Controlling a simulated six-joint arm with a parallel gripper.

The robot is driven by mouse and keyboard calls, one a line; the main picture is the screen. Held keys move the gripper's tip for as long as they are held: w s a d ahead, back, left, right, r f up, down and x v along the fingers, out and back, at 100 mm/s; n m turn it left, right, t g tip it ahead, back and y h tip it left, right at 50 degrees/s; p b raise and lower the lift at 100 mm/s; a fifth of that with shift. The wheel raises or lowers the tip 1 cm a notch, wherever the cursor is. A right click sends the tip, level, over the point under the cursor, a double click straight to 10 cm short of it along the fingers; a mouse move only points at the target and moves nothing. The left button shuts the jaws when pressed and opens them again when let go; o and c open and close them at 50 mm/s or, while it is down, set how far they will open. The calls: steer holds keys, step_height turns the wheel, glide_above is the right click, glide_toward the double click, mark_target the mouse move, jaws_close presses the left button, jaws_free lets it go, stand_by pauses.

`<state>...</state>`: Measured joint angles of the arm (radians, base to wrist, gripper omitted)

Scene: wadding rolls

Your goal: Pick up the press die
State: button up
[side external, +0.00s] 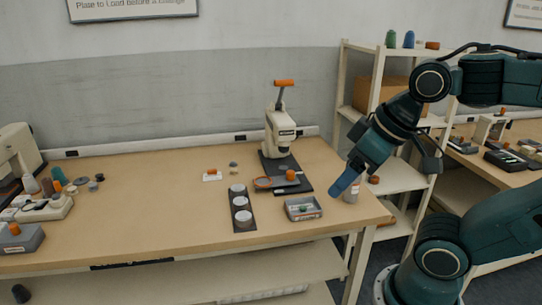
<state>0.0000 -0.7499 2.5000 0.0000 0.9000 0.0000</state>
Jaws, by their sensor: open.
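My gripper (343,187) hangs at the right end of the wooden table, pointing down and left, with blue fingers. It is open and nothing shows between its fingers. A white hand press (281,132) with an orange handle stands at the back of the table on a dark base. A short orange cylinder (291,174) sits on that base, left of my gripper. I cannot tell which small piece is the press die.
A dark strip (240,221) holds white discs on the table (150,215). A grey tray (304,216) of small items lies near the right edge. An orange ring (262,183) lies by the press. A whitish jar (351,194) is partly behind my gripper. The table's middle left is clear.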

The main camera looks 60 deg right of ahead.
steer(key=shift+o, duration=0.5)
steer(key=w+d+f+m+g, duration=0.1)
steer(key=w+d+m+g, duration=0.25)
steer(key=w+m, duration=1.1)
steer(key=w+d+f+m+g, duration=0.1)
steer(key=w+d+f, duration=0.2)
steer(key=w+f, duration=0.4)
steer(key=w+d+f+m+g, duration=0.1)
steer(key=w+d+f+m, duration=0.1)
steer(key=w+f, duration=0.6)
steer(key=w+d, duration=0.1)
steer(key=w, duration=0.2)
steer(key=shift+w+d+f, duration=0.2)
steer(key=shift+w+d, duration=0.05)
steer(key=shift+w, duration=0.05)
steer(key=shift+m, duration=0.25)
